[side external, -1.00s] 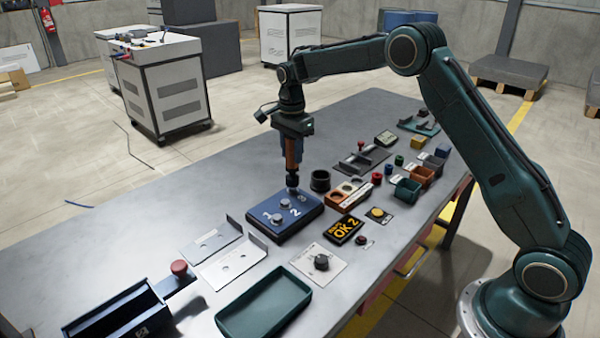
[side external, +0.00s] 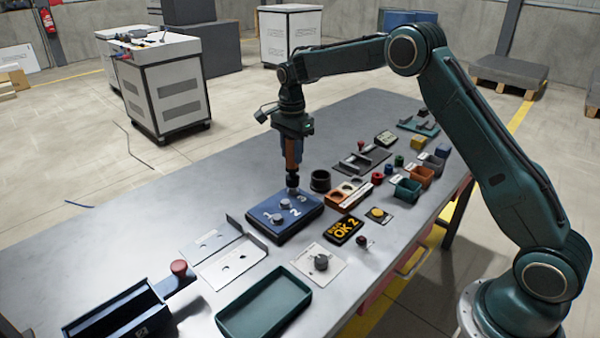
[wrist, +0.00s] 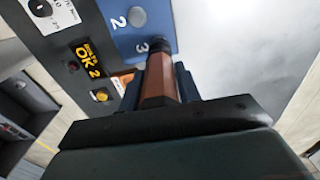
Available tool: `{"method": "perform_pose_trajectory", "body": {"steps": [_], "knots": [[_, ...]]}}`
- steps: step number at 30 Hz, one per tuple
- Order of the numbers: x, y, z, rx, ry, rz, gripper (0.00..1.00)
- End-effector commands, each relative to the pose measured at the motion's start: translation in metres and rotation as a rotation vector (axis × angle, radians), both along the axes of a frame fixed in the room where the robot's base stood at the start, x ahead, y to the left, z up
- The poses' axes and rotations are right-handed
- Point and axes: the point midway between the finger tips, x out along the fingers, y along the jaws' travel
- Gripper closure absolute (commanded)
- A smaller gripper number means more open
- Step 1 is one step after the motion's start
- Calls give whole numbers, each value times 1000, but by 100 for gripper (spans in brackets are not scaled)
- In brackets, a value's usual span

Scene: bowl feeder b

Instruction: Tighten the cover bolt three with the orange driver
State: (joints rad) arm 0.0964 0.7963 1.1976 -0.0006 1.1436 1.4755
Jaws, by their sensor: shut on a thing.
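A blue cover block (side external: 285,227) with the painted numbers 1, 2 and 3 lies on the table, with round bolt heads beside the numbers. My gripper (side external: 293,150) is shut on the orange driver (side external: 293,158), which stands upright over the far right part of the block. The driver's dark lower end meets the block at bolt three, and it hides that bolt. In the wrist view the orange driver (wrist: 158,88) sits between the blue fingers, its tip beside the number 3. The display (side external: 343,229) reads "OK 2" in yellow on black.
A black round cup (side external: 320,181) and an orange-fronted rack (side external: 346,196) stand close to the right of the driver. Metal brackets (side external: 228,255), a knob plate (side external: 320,263) and a green tray (side external: 264,304) lie nearer. The table behind the block is clear.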

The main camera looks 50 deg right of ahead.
Motion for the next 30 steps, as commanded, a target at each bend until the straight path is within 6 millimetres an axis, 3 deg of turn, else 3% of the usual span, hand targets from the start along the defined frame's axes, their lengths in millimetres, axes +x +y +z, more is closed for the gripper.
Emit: {"method": "perform_pose_trajectory", "body": {"steps": [30], "knots": [[1, 0, -6, 0, -2, 0, 94]]}}
